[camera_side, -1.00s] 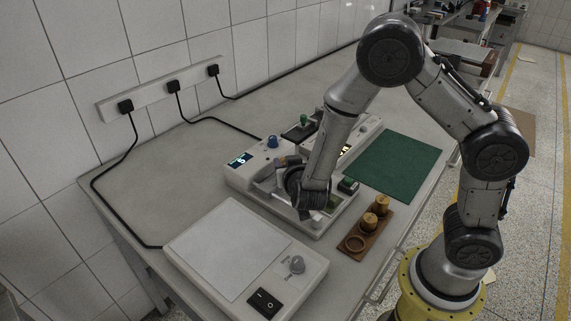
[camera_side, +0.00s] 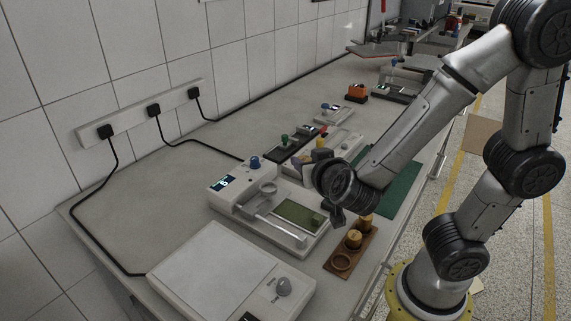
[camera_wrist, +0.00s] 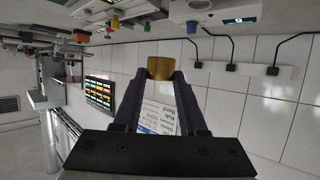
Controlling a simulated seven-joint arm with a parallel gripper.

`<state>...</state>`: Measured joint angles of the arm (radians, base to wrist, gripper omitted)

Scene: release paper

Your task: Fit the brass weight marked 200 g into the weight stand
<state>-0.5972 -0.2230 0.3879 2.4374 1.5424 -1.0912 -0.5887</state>
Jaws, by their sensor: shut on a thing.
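My gripper (camera_wrist: 158,95) is shut on a brass weight (camera_wrist: 160,67), held between its two dark fingertips in the wrist view. Any marking on it cannot be read. In the side view my gripper (camera_side: 311,156) points toward the wall, raised above the bench, with the yellowish weight (camera_side: 320,143) at its tip. The weight stand (camera_side: 334,272), a brown wooden block, lies below and to the right. Its near ring recess (camera_side: 343,262) is empty. Two brass weights, a middle one (camera_side: 353,239) and a far one (camera_side: 365,223), stand in it.
Several devices with coloured knobs and a green mat (camera_side: 402,190) lie behind. A power strip (camera_side: 140,117) is on the wall.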

